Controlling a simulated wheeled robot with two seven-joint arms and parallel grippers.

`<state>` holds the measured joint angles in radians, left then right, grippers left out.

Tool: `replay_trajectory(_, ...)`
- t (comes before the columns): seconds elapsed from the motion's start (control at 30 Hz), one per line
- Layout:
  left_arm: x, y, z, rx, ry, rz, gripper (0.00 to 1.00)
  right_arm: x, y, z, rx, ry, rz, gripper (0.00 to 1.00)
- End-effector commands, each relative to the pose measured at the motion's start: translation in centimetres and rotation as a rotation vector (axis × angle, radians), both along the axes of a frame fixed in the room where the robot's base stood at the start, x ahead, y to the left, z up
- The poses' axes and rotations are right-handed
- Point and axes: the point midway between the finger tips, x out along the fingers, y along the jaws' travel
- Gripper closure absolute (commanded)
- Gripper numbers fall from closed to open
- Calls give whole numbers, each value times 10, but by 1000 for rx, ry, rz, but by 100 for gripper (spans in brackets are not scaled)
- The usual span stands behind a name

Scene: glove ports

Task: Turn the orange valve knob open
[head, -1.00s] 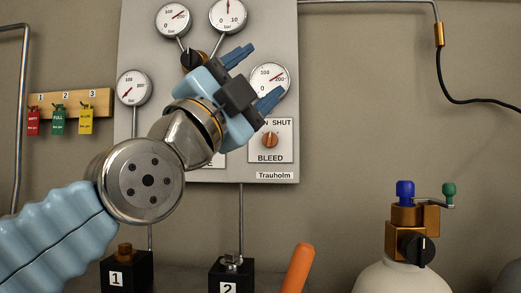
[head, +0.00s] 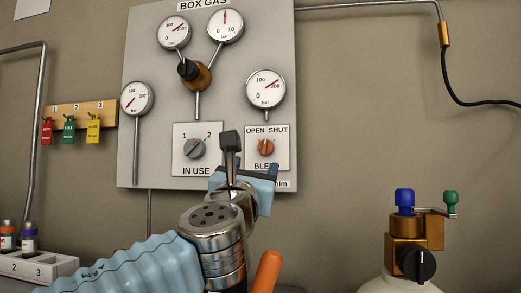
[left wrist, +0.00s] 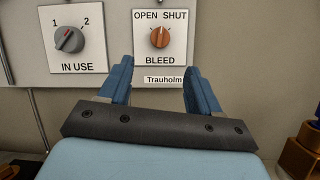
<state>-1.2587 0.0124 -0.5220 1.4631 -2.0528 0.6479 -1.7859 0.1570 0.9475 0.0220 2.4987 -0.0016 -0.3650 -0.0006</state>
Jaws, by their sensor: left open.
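The orange valve knob (head: 266,147) sits on the white BLEED plate (head: 282,160) at the panel's lower right, with OPEN at its upper left and SHUT at its upper right. In the left wrist view the knob (left wrist: 160,37) shows above and between the fingertips; its pointer angle is hard to read. My left gripper (head: 246,168) is open and empty, below the knob and a little left of it in the head view. In the left wrist view both blue fingers (left wrist: 159,66) point toward the panel, apart from the knob. My right gripper is not in view.
A grey IN USE selector (head: 195,148) is left of the knob. Gauges (head: 266,89) and a black-and-brass regulator (head: 190,70) stand above. A gas cylinder valve (head: 408,235) is at lower right, and a rack (head: 40,267) at lower left. An orange bar (head: 268,270) rises at bottom centre.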

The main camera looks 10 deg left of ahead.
Motion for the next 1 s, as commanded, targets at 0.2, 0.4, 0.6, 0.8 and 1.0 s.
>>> replay_trajectory(0.2,49,0,25,3,0,5,37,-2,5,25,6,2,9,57)
replay_trajectory(0.4,85,1,38,1,1,2,37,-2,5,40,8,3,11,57)
replay_trajectory(0.6,102,1,43,-2,1,-1,37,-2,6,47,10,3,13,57)
replay_trajectory(0.8,104,1,43,-3,0,-2,37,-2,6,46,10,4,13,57)
replay_trajectory(1.0,104,1,43,-3,0,-3,51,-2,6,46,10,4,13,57)
